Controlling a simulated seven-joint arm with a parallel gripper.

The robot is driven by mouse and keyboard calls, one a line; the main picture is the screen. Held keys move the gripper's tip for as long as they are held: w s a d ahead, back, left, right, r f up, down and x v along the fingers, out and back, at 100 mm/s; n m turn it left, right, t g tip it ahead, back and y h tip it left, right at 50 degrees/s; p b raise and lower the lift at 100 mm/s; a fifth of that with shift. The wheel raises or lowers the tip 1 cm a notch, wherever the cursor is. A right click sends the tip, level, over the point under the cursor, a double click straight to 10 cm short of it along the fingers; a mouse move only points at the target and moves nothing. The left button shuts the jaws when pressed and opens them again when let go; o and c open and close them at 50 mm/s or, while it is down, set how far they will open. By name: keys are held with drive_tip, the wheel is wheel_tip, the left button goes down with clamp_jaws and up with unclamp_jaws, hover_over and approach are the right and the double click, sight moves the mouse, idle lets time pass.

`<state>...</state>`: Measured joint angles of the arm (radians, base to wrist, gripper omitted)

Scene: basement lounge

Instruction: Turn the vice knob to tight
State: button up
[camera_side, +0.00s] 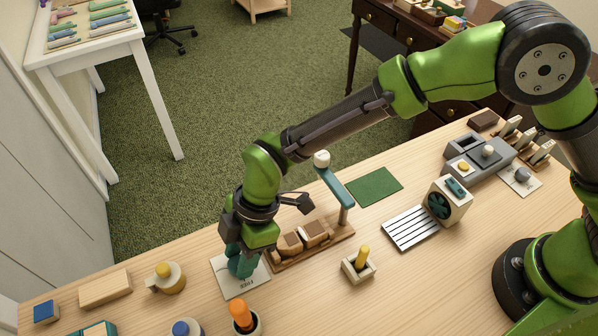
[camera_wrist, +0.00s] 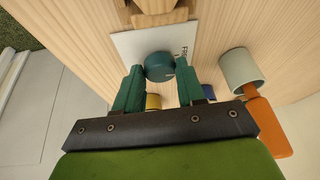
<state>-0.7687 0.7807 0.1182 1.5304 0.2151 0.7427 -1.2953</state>
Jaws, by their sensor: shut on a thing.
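The round teal knob (camera_wrist: 159,67) sits on a white plate (camera_wrist: 128,44) with a dark printed word beside it, partly hidden in the wrist view. In the side view the plate (camera_side: 240,284) lies at the front left of the bench, and its print appears to read "FREE". My gripper (camera_wrist: 160,72) points down at the plate, with one teal finger on each side of the knob, shut on it. In the side view my gripper (camera_side: 241,265) covers most of the knob. A pale mark shows on the knob's edge; I cannot tell its exact setting.
A wooden stand with brown blocks (camera_side: 291,244) and a teal lever (camera_side: 333,187) stands close right of the plate. A yellow-topped round piece (camera_side: 166,277) is left. A yellow-stick switch box (camera_side: 358,264) is right.

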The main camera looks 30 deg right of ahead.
drive_tip(key=m, duration=0.2)
drive_tip(key=m+t, duration=0.1)
drive_tip(key=m, duration=0.1)
drive_tip(key=shift+s+t, duration=0.3)
drive_tip(key=m+t, duration=0.1)
drive_tip(key=m, duration=0.3)
drive_tip(key=shift+s+a+m+t, duration=0.1)
drive_tip(key=shift+s+m+t, duration=0.1)
drive_tip(key=shift+m+t, duration=0.2)
drive_tip(key=m, duration=0.2)
drive_tip(key=m+t+h, duration=0.1)
drive_tip(key=m, duration=0.1)
drive_tip(key=shift+s+a+h, duration=0.1)
drive_tip(key=shift+h, duration=0.2)
drive_tip(key=m+h, duration=0.1)
drive_tip(key=m, duration=0.1)
drive_tip(key=m+t, duration=0.1)
drive_tip(key=m, duration=0.2)
drive_tip(key=shift+s+a+h, duration=0.1)
drive_tip(key=shift+a+h, duration=0.1)
drive_tip(key=shift+h, duration=0.2)
drive_tip(key=shift+m, duration=0.3)
drive_tip(key=o, duration=1)
drive_tip(key=shift+o, duration=0.2)
